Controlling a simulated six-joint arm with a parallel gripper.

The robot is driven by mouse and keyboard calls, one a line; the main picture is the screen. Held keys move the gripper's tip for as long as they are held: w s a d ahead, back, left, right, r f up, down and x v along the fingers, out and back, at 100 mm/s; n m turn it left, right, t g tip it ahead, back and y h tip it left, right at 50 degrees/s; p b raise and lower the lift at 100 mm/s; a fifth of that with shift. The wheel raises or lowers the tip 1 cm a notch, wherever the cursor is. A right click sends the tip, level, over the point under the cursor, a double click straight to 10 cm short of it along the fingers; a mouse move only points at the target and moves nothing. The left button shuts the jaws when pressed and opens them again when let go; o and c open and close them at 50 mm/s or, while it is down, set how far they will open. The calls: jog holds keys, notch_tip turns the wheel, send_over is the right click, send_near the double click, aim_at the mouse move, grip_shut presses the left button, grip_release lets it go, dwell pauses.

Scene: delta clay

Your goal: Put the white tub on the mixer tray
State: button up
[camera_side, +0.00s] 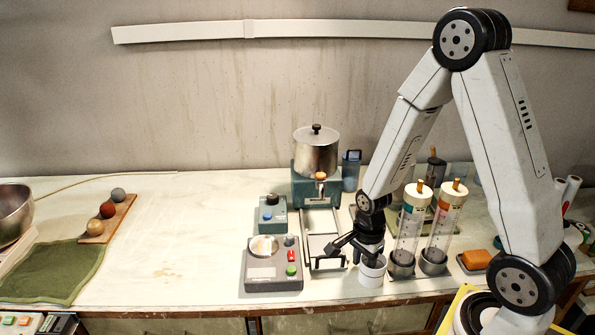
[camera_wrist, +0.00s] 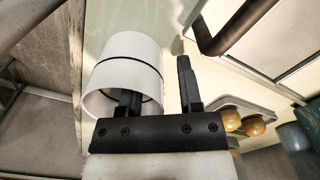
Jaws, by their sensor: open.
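The white tub (camera_side: 372,272) stands near the table's front edge, right of the mixer tray (camera_side: 321,236), a pale frame with a dark front bar. My gripper (camera_side: 369,254) is directly above the tub, pointing down. In the wrist view my open gripper (camera_wrist: 160,88) has one finger at or inside the mouth of the tub (camera_wrist: 124,62) and the other outside, beside its wall. The tub's wall lies between the fingers. I cannot tell whether either finger touches it. Part of the tray's dark bar shows in the wrist view (camera_wrist: 222,32).
The mixer (camera_side: 316,165) with its metal pot stands behind the tray. A grey control box (camera_side: 273,273) is left of the tray. Two clear cylinders (camera_side: 410,225) stand close right of my gripper.

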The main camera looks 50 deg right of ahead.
dwell(0.3)
grip_shut()
jog(key=shift+r, duration=0.2)
jog(key=shift+r, duration=4.85)
